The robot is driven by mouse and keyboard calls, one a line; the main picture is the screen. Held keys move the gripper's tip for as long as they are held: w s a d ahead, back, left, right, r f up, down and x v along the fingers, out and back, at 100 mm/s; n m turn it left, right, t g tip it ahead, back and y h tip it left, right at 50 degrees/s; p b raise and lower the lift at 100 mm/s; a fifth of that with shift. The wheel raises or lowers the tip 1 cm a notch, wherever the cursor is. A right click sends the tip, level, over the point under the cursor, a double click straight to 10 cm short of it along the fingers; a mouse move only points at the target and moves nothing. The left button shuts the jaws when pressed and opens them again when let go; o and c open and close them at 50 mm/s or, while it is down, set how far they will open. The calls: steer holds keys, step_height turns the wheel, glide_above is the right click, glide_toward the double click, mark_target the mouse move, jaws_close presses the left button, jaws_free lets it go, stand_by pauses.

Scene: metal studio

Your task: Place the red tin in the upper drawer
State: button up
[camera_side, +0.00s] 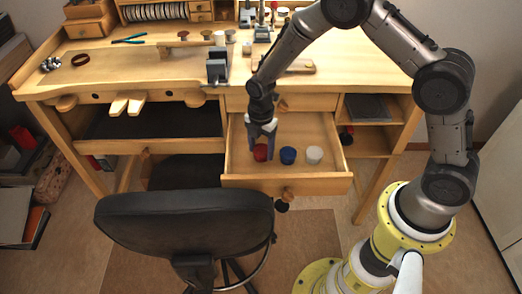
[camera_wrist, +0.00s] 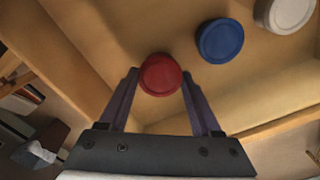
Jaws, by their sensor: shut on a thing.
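The red tin (camera_side: 260,153) is inside the pulled-out drawer (camera_side: 285,182), near its left side. My gripper (camera_side: 262,140) reaches down into this drawer and is shut on the red tin. In the wrist view the red tin (camera_wrist: 160,75) sits between the two fingertips (camera_wrist: 160,84). Whether its base touches the drawer floor is unclear. The upper drawer (camera_side: 305,102), directly above the pulled-out one, appears closed, with a round knob on its front.
A blue tin (camera_side: 288,156) and a white tin (camera_side: 314,155) stand to the right of the red tin in the same drawer. A dark chair (camera_side: 185,225) is in front at left. The workbench top (camera_side: 150,70) holds tools and a dark block (camera_side: 217,66).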

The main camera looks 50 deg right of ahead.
steer(key=shift+f, duration=0.6)
steer(key=shift+f, duration=0.1)
steer(key=o, duration=1.4)
